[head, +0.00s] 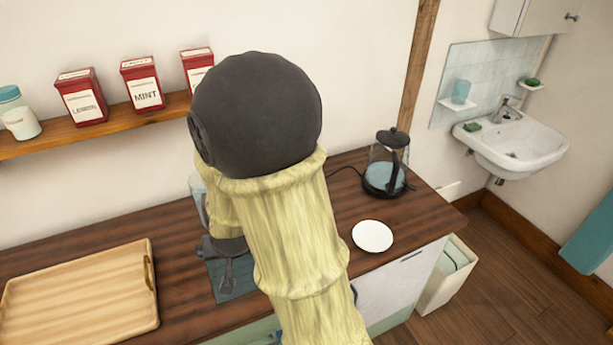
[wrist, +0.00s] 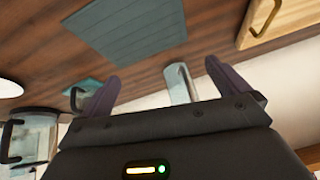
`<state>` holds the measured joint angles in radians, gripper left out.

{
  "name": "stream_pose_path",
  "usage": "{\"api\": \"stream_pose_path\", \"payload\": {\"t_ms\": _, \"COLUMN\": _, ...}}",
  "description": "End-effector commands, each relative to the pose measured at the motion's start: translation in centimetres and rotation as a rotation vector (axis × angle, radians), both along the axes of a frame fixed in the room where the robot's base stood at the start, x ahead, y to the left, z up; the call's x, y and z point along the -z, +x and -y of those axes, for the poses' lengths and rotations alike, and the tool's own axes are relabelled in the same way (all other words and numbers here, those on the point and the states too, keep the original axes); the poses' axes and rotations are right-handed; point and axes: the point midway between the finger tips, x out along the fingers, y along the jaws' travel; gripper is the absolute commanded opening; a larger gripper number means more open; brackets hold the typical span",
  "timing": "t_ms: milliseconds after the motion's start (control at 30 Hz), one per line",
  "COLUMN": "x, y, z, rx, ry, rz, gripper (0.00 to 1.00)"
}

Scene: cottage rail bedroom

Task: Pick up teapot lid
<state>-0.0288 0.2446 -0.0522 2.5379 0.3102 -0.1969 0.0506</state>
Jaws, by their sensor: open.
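I cannot make out the teapot lid for certain in either view; my arm covers the middle of the counter in the head view. In the wrist view my gripper (wrist: 160,72) is open, its two dark fingers apart over the counter with nothing clearly held. A pale upright thing (wrist: 179,84) shows between and beyond the fingers, partly hidden by the gripper body; I cannot tell what it is. A small dark handle (wrist: 75,98) shows beside the left finger. A teal mat (wrist: 110,30) lies on the wooden counter; it also shows in the head view (head: 222,284).
A wooden tray (head: 125,262) lies on the counter at left. A white plate (head: 372,236) and a glass kettle (head: 384,178) stand at right. A shelf (head: 125,121) with red tins runs along the wall.

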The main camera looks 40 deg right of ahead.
Motion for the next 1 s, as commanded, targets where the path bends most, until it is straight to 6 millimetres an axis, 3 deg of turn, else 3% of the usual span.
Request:
{"api": "stream_pose_path", "payload": {"t_ms": 100, "x": 2.0, "y": 2.5, "z": 2.4, "rx": 0.154, "ry": -0.041, "rz": 0.112, "gripper": 1.00}}
{"api": "stream_pose_path", "payload": {"t_ms": 300, "x": 3.6, "y": 4.6, "z": 8.0, "rx": 0.400, "ry": -0.190, "rz": 0.313, "gripper": 1.00}}
{"api": "stream_pose_path", "payload": {"t_ms": 600, "x": 2.8, "y": 3.5, "z": 14.9, "rx": 0.630, "ry": -0.572, "rz": 0.613, "gripper": 1.00}}
{"api": "stream_pose_path", "payload": {"t_ms": 800, "x": 1.3, "y": 2.4, "z": 16.1, "rx": 0.662, "ry": -0.742, "rz": 0.730, "gripper": 1.00}}
{"api": "stream_pose_path", "payload": {"t_ms": 1000, "x": 0.9, "y": 2.3, "z": 16.3, "rx": 0.665, "ry": -0.759, "rz": 0.743, "gripper": 1.00}}
